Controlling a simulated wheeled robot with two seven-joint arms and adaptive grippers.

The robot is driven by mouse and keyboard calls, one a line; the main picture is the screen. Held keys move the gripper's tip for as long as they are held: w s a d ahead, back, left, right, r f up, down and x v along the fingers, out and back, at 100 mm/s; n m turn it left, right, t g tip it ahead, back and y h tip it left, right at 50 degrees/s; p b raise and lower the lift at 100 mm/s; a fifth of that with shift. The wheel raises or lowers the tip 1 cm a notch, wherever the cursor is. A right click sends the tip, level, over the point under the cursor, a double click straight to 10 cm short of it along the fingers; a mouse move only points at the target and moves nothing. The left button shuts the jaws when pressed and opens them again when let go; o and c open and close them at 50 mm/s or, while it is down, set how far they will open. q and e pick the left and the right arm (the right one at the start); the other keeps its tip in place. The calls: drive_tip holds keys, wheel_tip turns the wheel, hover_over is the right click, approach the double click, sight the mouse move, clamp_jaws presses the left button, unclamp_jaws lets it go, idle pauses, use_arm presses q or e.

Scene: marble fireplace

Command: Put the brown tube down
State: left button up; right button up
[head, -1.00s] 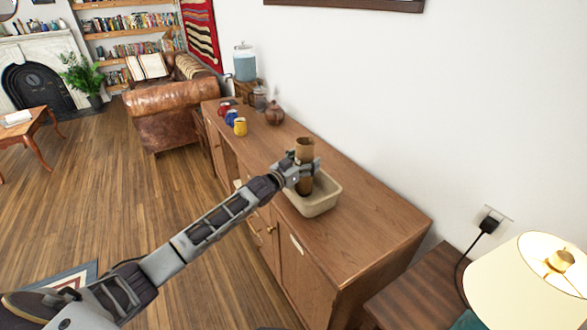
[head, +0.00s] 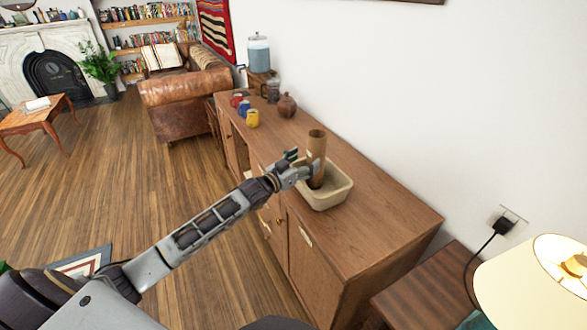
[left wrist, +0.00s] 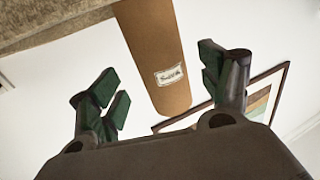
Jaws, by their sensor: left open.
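The brown tube (head: 316,150) stands nearly upright in a beige rectangular bin (head: 336,194) on the wooden sideboard. Its lower end is hidden by the bin and my gripper. My left gripper (head: 302,163) is open at the tube's left side, in front of the bin. In the left wrist view, the tube (left wrist: 155,50) with a small white label shows beyond and between the spread green-padded fingers (left wrist: 160,82), apart from them. The rim of the bin (left wrist: 60,25) crosses the upper left of that view. My right gripper is not in view.
On the sideboard (head: 375,215), a brown round vase (head: 287,106), several coloured mugs (head: 252,118) and a water dispenser (head: 259,54) stand farther back. A lamp (head: 535,290) is at the lower right. The sideboard top right of the bin is clear.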

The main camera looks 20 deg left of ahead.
use_arm(q)
drive_tip(key=shift+v, duration=2.6)
